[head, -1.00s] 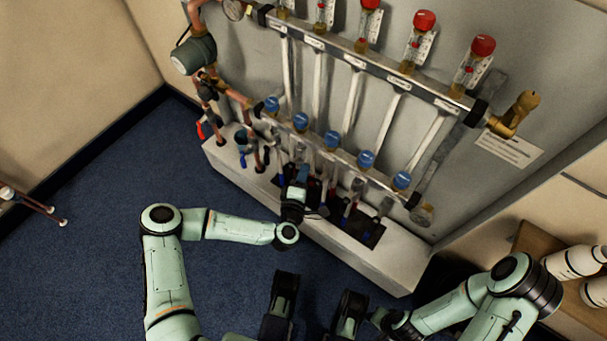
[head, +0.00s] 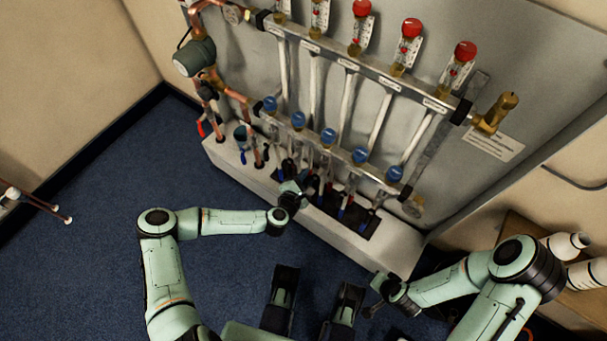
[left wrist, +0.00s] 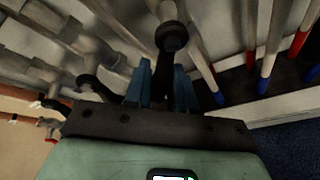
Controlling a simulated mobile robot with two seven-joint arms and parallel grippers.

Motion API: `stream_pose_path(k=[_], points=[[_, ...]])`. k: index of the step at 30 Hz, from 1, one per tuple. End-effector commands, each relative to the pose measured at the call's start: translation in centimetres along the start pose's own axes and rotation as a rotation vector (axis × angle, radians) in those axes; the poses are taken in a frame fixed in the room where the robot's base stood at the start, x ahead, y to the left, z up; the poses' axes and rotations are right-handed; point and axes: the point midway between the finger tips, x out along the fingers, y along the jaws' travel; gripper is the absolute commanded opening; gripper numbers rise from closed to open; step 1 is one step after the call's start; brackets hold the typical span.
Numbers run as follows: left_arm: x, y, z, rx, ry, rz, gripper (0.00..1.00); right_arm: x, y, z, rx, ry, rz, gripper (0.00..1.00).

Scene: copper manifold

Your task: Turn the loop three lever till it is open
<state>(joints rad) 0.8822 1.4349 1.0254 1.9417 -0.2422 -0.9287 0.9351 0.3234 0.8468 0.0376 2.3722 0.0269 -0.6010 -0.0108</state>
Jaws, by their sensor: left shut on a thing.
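The copper manifold stands against the grey panel in the head view, its lower bar carrying a row of blue knobs (head: 329,136). Loop pipes run down into a dark slot in the white plinth. Loop labels are too small to read. My left gripper (head: 289,188) is among the lower pipes, in front of the manifold.
Red-capped flow meters (head: 407,45) line the upper bar. A brass valve (head: 496,112) sticks out at right. Other pipes with red and blue bands (left wrist: 268,70) stand close beside my left fingers. White bottles (head: 567,247) stand on a shelf at right. Blue floor is open at left.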

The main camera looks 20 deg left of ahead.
Motion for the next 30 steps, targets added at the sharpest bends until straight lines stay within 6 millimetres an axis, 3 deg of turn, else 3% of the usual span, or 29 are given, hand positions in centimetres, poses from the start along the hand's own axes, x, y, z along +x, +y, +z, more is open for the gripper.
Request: stream_pose_path(k=[18,30], points=[[0.1,-2.5,0.8,-0.503,-0.079,-0.207,0.0,0.0,0.0,0.1,0.0,-0.002,0.001,0.42],[0.0,-3.2,1.3,-0.665,-0.105,-0.275,0.0,0.1,0.1,-0.1,0.001,0.002,0.001,0.42]])
